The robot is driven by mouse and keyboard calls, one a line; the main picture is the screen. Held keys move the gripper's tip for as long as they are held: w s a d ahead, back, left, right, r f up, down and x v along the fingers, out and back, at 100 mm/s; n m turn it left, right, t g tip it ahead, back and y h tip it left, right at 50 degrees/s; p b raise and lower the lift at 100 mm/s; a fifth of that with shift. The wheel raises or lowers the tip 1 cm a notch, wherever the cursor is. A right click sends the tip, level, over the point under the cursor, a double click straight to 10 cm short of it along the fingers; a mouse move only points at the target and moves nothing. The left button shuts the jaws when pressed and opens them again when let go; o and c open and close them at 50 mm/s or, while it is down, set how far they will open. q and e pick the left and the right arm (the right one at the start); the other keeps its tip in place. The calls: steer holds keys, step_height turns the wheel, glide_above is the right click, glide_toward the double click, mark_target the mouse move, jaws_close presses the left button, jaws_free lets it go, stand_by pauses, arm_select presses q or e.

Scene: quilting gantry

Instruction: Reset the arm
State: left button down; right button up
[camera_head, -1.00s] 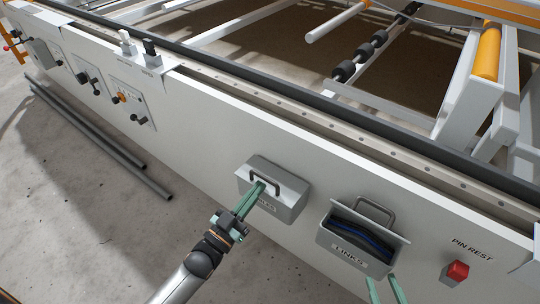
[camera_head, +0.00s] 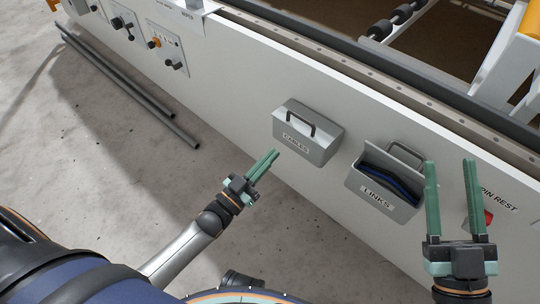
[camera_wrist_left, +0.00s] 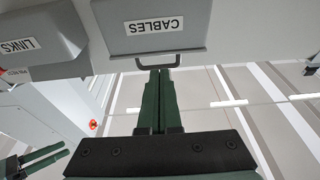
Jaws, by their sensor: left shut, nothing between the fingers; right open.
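My left gripper (camera_head: 265,164) is shut and empty, just below and left of the grey CABLES box (camera_head: 297,143) in the head view. Its green fingers lie together and are apart from the box. In the left wrist view, the shut fingers (camera_wrist_left: 159,80) point toward the CABLES box (camera_wrist_left: 180,22) and its dark handle (camera_wrist_left: 157,63). My right gripper (camera_head: 452,170) is open and empty at the right of the head view. Its two fingers stand wide apart, in front of the panel beside the LINKS box.
The LINKS box (camera_head: 372,200) on the white panel (camera_head: 240,80) is open, with dark blue items inside. A red button (camera_head: 487,219) by the PIN REST label is partly hidden by my right gripper. Grey pipes (camera_head: 130,85) lie on the floor at left.

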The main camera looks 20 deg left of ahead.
arm_select(q)
steer(key=shift+s+a+f, duration=0.15)
steer(key=shift+s, duration=0.3)
arm_select(e)
steer(key=shift+s+a+r+y, duration=0.2)
steer(key=shift+s+r+y, duration=0.1)
steer(key=shift+s+r, duration=0.25)
steer(key=shift+f, duration=0.1)
